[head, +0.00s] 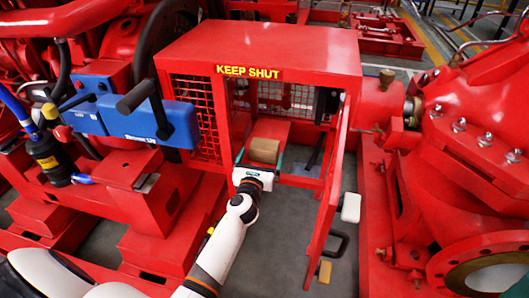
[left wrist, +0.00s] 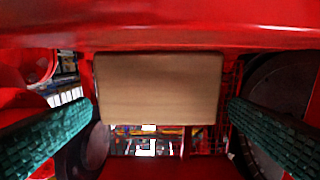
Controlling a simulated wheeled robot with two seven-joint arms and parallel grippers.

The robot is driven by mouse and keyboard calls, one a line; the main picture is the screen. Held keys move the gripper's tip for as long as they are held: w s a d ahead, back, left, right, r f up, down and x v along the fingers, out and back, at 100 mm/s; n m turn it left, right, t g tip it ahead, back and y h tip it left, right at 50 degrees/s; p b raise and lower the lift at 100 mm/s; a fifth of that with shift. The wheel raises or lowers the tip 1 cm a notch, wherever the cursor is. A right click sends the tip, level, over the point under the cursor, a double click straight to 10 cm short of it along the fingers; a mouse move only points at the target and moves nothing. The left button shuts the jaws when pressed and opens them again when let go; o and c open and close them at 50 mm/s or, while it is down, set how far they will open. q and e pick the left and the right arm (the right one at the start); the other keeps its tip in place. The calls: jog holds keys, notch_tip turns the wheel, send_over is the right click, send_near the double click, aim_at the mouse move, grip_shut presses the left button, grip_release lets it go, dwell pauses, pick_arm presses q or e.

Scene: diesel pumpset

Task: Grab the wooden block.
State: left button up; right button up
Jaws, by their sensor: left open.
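The wooden block (head: 264,150) is a plain tan box inside the red cabinet marked KEEP SHUT (head: 260,48), resting on a red surface. In the left wrist view the block (left wrist: 158,88) is centred and close ahead, with its flat face toward me. My left gripper (head: 260,160) reaches in through the cabinet's open front. Its jaws are open, with one green-padded finger to each side of the block; in the left wrist view gaps show between the fingers (left wrist: 160,110) and the block. The block's far side is hidden. My right gripper is out of view.
The cabinet's red door (head: 328,205) stands open just right of my left arm. Mesh panels (head: 195,105) close the cabinet's left side. Blue engine parts (head: 150,118) lie to the left and a large red pump casing (head: 465,140) to the right. Grey floor shows below the opening.

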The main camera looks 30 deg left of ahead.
aim_at(266, 139)
pick_arm(q)
jog(key=x, duration=0.3)
jog(key=b+x, duration=0.1)
jog(key=x, duration=0.1)
jog(key=shift+r, duration=0.25)
jog(key=c, duration=1)
